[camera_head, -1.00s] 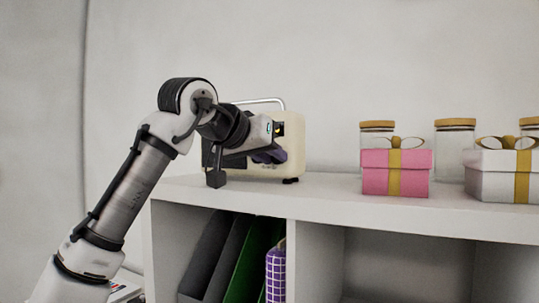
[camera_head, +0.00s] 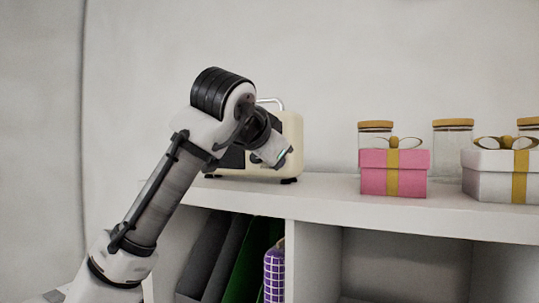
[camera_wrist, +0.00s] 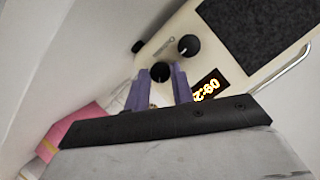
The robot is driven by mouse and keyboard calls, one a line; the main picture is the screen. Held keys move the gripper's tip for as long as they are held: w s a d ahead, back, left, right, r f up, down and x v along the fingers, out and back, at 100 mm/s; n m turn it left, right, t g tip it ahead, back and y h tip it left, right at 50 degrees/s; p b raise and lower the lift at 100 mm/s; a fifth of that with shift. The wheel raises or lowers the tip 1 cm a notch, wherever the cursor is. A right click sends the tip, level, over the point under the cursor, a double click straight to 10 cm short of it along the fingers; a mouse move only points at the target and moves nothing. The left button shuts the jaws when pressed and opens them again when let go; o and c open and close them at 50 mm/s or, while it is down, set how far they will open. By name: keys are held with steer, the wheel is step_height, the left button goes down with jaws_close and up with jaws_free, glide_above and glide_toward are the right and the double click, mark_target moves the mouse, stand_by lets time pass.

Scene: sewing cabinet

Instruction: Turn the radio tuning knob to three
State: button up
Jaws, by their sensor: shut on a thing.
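The cream radio (camera_head: 292,130) stands on the shelf, partly hidden behind my arm in the head view. In the wrist view the radio's face (camera_wrist: 208,62) shows a dark speaker grille, a lit display (camera_wrist: 207,88) and two black knobs. My gripper (camera_wrist: 161,75) has purple fingers on both sides of the nearer black knob (camera_wrist: 160,72) and is shut on it. The other black knob (camera_wrist: 188,45) is free, just beyond, with a pale line on it. The number that the held knob points to cannot be read. In the head view my fingers are hidden.
A pink gift box (camera_head: 378,174) and a white gift box (camera_head: 490,178) stand to the right on the white shelf (camera_head: 325,190), with lidded glass jars (camera_head: 453,140) behind. The shelf is clear between the radio and the pink box. Folders (camera_head: 232,262) stand below.

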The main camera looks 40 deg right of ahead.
steer(key=m+t, duration=0.1)
steer(key=m, duration=0.1)
steer(key=m+t, duration=0.1)
steer(key=shift+s+d+f+m+t, duration=0.1)
steer(key=shift+s+m+t, duration=0.1)
steer(key=shift+m+t, duration=0.15)
steer(key=shift+f+m+t, duration=0.2)
steer(key=shift+m+t, duration=0.75)
steer(key=shift+m, duration=0.8)
steer(key=shift+s, duration=0.1)
steer(key=o, duration=0.7)
steer(key=b+v, duration=0.5)
steer(key=v, duration=0.8)
steer(key=shift+s+a, duration=0.25)
steer(key=shift+a, duration=0.05)
